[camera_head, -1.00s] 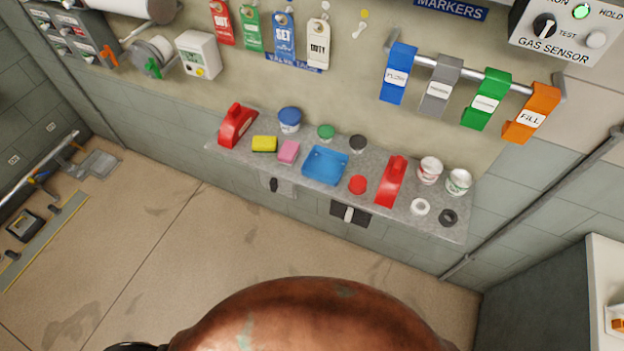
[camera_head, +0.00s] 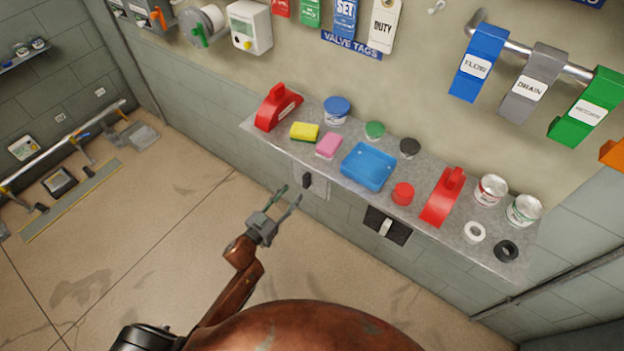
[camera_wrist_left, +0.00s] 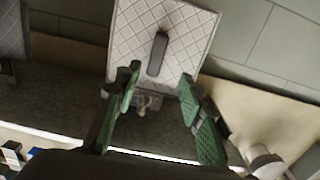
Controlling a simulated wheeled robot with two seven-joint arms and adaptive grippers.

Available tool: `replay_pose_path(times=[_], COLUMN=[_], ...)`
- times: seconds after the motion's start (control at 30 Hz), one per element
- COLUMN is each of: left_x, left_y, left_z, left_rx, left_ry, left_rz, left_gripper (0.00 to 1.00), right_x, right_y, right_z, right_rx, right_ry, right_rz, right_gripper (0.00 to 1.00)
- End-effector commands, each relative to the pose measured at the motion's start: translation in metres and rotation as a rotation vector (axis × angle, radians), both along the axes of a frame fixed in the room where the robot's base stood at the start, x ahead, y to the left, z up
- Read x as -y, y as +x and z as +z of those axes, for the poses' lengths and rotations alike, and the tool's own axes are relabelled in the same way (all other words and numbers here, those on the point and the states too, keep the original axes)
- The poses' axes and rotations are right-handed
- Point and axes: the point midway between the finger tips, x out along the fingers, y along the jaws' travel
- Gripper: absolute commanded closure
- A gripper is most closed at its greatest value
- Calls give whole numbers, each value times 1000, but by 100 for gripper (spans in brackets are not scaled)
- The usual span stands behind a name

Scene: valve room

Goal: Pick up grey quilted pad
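The grey quilted pad (camera_head: 318,184) hangs upright on the wall just below the shelf's front edge in the head view. It has a dark bar handle (camera_head: 307,181). In the left wrist view the pad (camera_wrist_left: 185,38) shows its diamond stitching, and the handle (camera_wrist_left: 157,54) stands out from its middle. My left gripper (camera_head: 290,197) is open and empty, in front of and slightly below the pad in the head view. In the left wrist view its green fingertips (camera_wrist_left: 160,76) are spread wide near the pad's lower edge. I cannot tell the exact gap. My right gripper is not in view.
A darker pad with a light handle (camera_head: 387,227) hangs farther right below the shelf. The shelf (camera_head: 452,246) above holds a blue tray (camera_head: 368,166), sponges, red floats, lids and cups. The floor (camera_head: 150,230) in front is open.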

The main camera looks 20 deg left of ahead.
Motion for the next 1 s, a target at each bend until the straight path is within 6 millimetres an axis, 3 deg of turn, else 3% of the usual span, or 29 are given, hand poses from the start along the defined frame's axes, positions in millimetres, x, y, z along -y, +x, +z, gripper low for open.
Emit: replay_pose_path(times=[0.57,0.87,1.0], left_x=[31,32,32], left_y=[63,67,67], left_z=[1,2,2], left_rx=[2,1,1], left_ry=[-1,-1,-1], left_rz=[-2,-1,-1], left_gripper=[64,64,73], right_x=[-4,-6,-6], right_y=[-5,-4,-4], right_z=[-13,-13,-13], right_rx=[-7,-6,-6], right_ry=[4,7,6], right_rz=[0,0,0], right_gripper=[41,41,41])
